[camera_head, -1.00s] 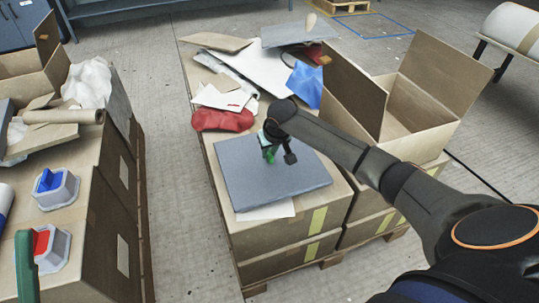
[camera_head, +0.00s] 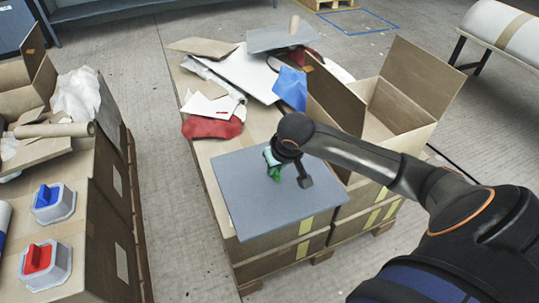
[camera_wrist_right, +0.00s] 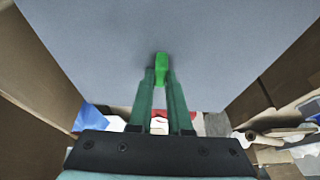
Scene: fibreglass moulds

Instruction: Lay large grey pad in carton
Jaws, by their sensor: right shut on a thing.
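The large grey pad (camera_head: 272,190) is a flat rectangular slab above the boxes of the middle stack. It looks slightly raised, but I cannot see the gap under it. My right gripper (camera_head: 280,168) is over the pad's upper face. In the right wrist view my right gripper (camera_wrist_right: 160,78) is shut on a small bright green piece at the pad (camera_wrist_right: 165,35), which fills the upper picture. The carton (camera_head: 400,104) stands open to the right of the pad, flaps spread, its floor partly hidden by its near flap and my right arm. My left gripper is out of view.
Behind the pad lie a red bag (camera_head: 211,127), a blue sheet (camera_head: 291,88) and white and grey boards (camera_head: 247,75). At left, boxes carry a blue-handled block (camera_head: 47,200) and a red-handled block (camera_head: 42,262). Bare floor (camera_head: 175,220) separates the stacks.

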